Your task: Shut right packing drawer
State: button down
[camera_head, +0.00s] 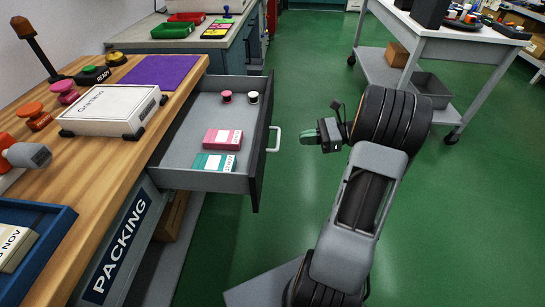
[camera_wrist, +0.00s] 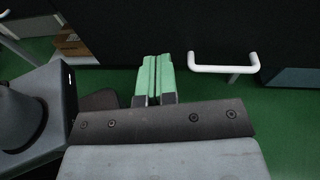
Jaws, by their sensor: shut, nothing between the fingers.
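The packing drawer (camera_head: 262,150) stands pulled out from the wooden packing bench, with a dark front and a white handle (camera_head: 274,139). Inside it lie a pink box (camera_head: 222,138), a teal box (camera_head: 214,162) and two small round items, one red (camera_head: 227,96) and one white (camera_head: 253,97). My gripper (camera_head: 306,136) is shut and empty, to the right of the drawer front, apart from the handle. In the wrist view the green fingertips (camera_wrist: 154,62) are together and the white handle (camera_wrist: 224,66) is to their right, on the dark drawer front (camera_wrist: 150,25).
The bench top (camera_head: 105,165) holds a white box (camera_head: 110,108), a purple mat (camera_head: 159,72), several coloured buttons and a blue tray (camera_head: 40,235). A grey wheeled cart (camera_head: 445,50) stands at the upper right. Green floor (camera_head: 300,70) is clear right of the drawer.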

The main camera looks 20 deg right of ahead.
jog(key=d+f+m+t+b, duration=0.2)
jog(key=d+f, duration=0.1)
jog(key=d, duration=0.1)
jog(key=r+b+x, duration=0.1)
jog(key=b+x, duration=0.3)
jog(key=x, duration=0.9)
jog(key=shift+w+a+y+b, duration=0.3)
jog(key=shift+a+y, duration=0.05)
jog(key=shift+y, duration=0.05)
jog(key=shift+t, duration=0.3)
